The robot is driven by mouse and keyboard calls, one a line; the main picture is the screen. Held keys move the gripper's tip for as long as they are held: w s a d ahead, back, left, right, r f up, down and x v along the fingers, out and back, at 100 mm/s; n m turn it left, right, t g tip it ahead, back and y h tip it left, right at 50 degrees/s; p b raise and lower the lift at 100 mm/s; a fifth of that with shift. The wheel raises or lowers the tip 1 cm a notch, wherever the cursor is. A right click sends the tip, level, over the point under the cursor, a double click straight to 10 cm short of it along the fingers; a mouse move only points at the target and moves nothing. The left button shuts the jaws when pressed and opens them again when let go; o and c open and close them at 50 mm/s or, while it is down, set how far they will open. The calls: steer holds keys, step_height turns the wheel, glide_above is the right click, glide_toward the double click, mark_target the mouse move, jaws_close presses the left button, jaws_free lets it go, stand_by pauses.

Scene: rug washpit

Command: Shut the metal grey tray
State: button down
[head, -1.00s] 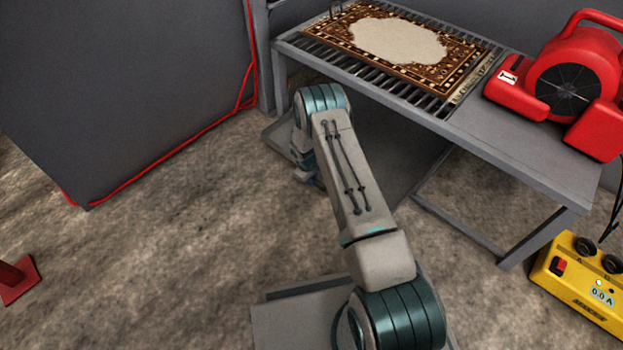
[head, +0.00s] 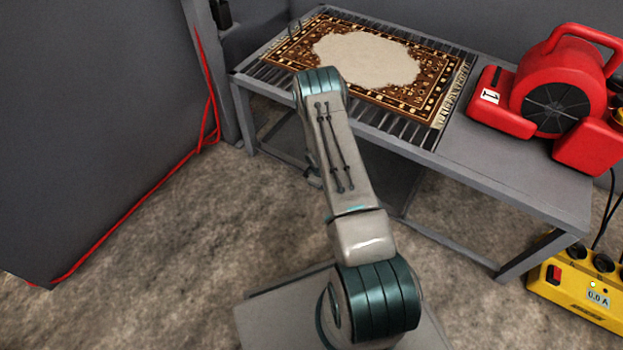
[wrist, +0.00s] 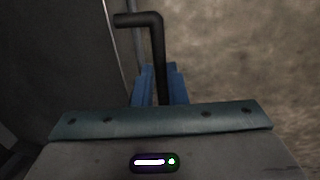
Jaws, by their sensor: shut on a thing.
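The metal grey tray (head: 391,188) shows in the head view as a dark grey surface under the slatted bench, partly hidden by my arm and the bench. How far it stands out cannot be told clearly. In the wrist view, my gripper's blue fingers (wrist: 160,85) are shut on a dark bent bar handle (wrist: 154,50), which runs up between them and bends left at its top. A smooth grey surface lies left of the handle; I cannot tell if it is the tray. My gripper is hidden behind my arm in the head view.
The slatted bench (head: 470,200) carries a patterned rug (head: 365,55) and a red blower (head: 555,95). A yellow power box (head: 580,285) stands at the lower right. A grey panel with a red cable (head: 100,130) stands at the left. Concrete floor is clear between panel and bench.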

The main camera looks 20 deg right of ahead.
steer(key=shift+w+d, duration=0.3)
steer(key=shift+w, duration=0.15)
steer(key=c, duration=1.5)
jaws_free()
steer(key=shift+d, duration=0.15)
steer(key=shift+o, duration=0.2)
step_height(320, 180, up, 14)
steer(key=s+a+p, duration=0.1)
steer(key=a+p, duration=0.1)
steer(key=p, duration=0.3)
steer(key=shift+s+f+p, duration=0.2)
steer(key=shift+s+p, duration=0.15)
steer(key=shift+p, duration=0.05)
